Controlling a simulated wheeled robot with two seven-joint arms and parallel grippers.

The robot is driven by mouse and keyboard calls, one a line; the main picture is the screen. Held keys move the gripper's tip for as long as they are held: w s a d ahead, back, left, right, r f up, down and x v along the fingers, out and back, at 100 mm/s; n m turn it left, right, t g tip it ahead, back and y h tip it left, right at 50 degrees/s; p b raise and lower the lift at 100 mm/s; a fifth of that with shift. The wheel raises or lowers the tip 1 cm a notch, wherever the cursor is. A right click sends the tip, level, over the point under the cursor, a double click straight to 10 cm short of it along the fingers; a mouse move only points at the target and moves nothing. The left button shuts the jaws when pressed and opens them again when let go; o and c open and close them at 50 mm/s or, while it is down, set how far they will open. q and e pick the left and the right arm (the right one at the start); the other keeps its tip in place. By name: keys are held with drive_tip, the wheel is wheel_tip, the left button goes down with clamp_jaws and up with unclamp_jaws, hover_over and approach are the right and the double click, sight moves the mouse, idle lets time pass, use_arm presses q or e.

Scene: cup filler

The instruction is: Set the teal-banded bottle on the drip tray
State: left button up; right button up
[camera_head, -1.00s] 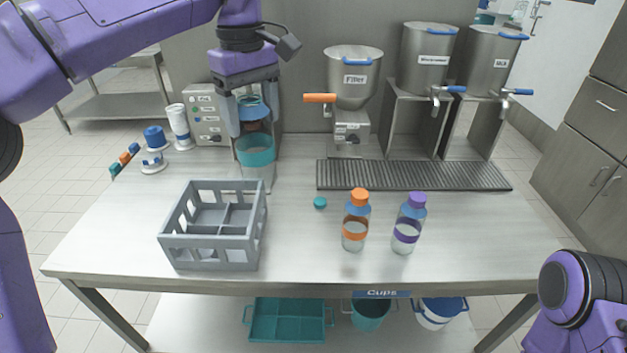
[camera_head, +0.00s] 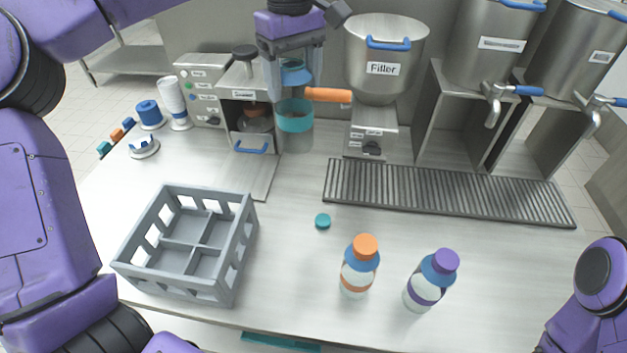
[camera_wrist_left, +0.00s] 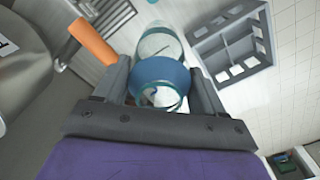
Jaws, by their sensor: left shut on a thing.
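The teal-banded bottle (camera_head: 294,116) is uncapped, with a blue neck, and hangs upright in my left gripper (camera_head: 294,82). The gripper is shut around the neck, and the open mouth shows between its fingers in the left wrist view (camera_wrist_left: 160,88). The bottle is at the back of the table, left of the filler (camera_head: 384,62) and its orange handle. The ribbed drip tray (camera_head: 440,194) lies to the right, below the filler and the metal dispensers. A teal cap (camera_head: 322,221) lies on the table. My right gripper is out of view.
An orange-capped bottle (camera_head: 359,268) and a purple-capped bottle (camera_head: 430,281) stand in front of the drip tray. A grey divided crate (camera_head: 247,215) is at front left. A control box (camera_head: 203,90) stands behind left. The orange handle (camera_head: 328,95) juts out close beside the bottle.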

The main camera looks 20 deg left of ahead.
sight(288, 121)
use_arm(q)
drive_tip(key=s+f, duration=0.1)
drive_tip(key=f, duration=0.3)
drive_tip(key=s+f, duration=0.1)
drive_tip(key=f, duration=0.2)
drive_tip(key=shift+s+a, duration=0.2)
drive_tip(key=shift+s, duration=0.1)
drive_tip(key=f, duration=0.2)
drive_tip(key=w+f, duration=0.1)
drive_tip(key=f, duration=0.1)
drive_tip(key=w+f, duration=0.1)
drive_tip(key=f, duration=0.1)
drive_tip(key=shift+d+f, duration=0.1)
drive_tip(key=shift+f, duration=0.1)
wheel_tip(288, 121, down, 11)
drive_tip(key=p, duration=0.1)
drive_tip(key=shift+s, duration=0.25)
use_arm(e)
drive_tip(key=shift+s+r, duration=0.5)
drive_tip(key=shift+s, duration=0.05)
use_arm(q)
drive_tip(key=o, duration=1.3)
drive_tip(key=shift+f, duration=0.1)
